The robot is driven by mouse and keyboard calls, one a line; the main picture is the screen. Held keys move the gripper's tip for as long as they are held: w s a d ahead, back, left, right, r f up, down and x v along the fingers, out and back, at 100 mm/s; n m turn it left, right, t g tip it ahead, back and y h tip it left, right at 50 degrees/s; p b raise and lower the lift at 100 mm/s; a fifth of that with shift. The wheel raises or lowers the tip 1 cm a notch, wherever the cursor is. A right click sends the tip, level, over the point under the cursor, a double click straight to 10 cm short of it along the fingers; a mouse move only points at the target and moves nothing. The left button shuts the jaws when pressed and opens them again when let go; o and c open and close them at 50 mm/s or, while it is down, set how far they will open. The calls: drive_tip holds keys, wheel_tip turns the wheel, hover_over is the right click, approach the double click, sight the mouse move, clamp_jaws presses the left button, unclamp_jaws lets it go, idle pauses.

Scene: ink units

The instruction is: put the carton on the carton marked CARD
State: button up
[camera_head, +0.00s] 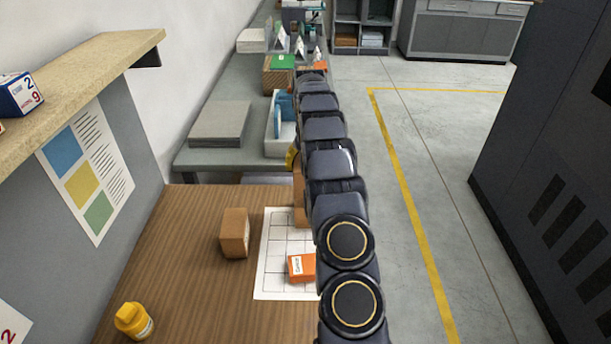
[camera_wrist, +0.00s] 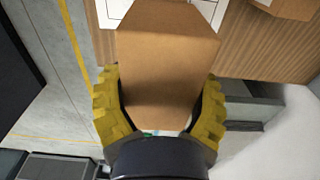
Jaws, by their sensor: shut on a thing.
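My gripper (camera_wrist: 159,88) has its yellow fingers shut on the sides of a plain brown carton (camera_wrist: 167,50). In the head view a strip of this carton (camera_head: 299,196) and a bit of a yellow finger (camera_head: 291,157) show beside my arm, which hides the rest. Another brown carton (camera_head: 235,232) stands on the wooden table, left of the grid sheet. Part of a brown carton (camera_wrist: 287,8) also shows at the top right of the wrist view, apart from the held one. I cannot read CARD on any carton.
A white grid sheet (camera_head: 272,284) lies on the wooden table (camera_head: 190,255), with an orange box (camera_head: 301,267) on it. A yellow bottle (camera_head: 134,320) stands near the front left. A shelf (camera_head: 75,75) overhangs the left. A grey bench (camera_head: 225,163) lies beyond the table.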

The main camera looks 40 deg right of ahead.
drive_tip(key=shift+w+d+f, duration=0.15)
drive_tip(key=shift+w+f, duration=0.05)
drive_tip(key=shift+f, duration=1.6)
drive_tip(key=o, duration=1.2)
drive_tip(key=shift+f, duration=0.15)
